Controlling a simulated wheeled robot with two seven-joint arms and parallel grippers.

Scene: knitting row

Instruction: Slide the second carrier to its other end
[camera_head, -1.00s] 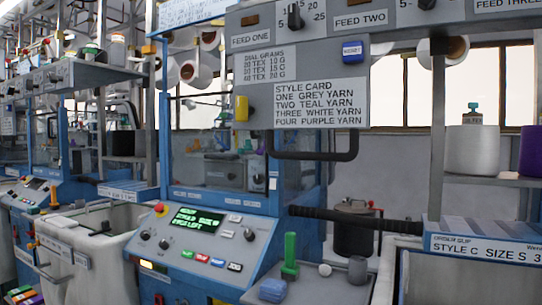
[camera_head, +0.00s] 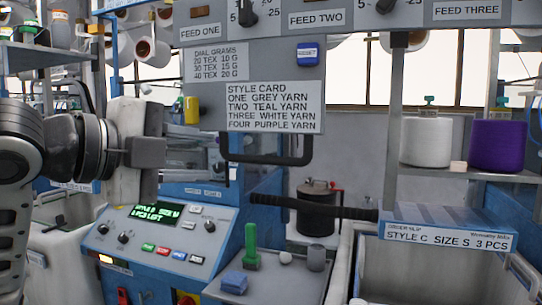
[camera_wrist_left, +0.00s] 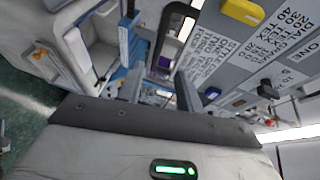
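I cannot make out the second carrier for certain. The machine's window area in the head view is partly covered by my left arm. My left gripper (camera_head: 150,152) reaches in from the left in front of the machine, above its control console (camera_head: 160,235). In the left wrist view its two fingers (camera_wrist_left: 160,82) stand apart with nothing held between them. The yellow block (camera_head: 191,110) on the machine's grey front panel is right of the gripper in the head view and also shows in the wrist view (camera_wrist_left: 244,11). My right gripper is out of view.
A black bent handle (camera_head: 265,159) hangs below the style card (camera_head: 260,107). A green upright piece (camera_head: 251,245), a blue block (camera_head: 234,282) and a grey cylinder (camera_head: 316,257) stand on the ledge right of the console. A labelled bin (camera_head: 445,240) is at right.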

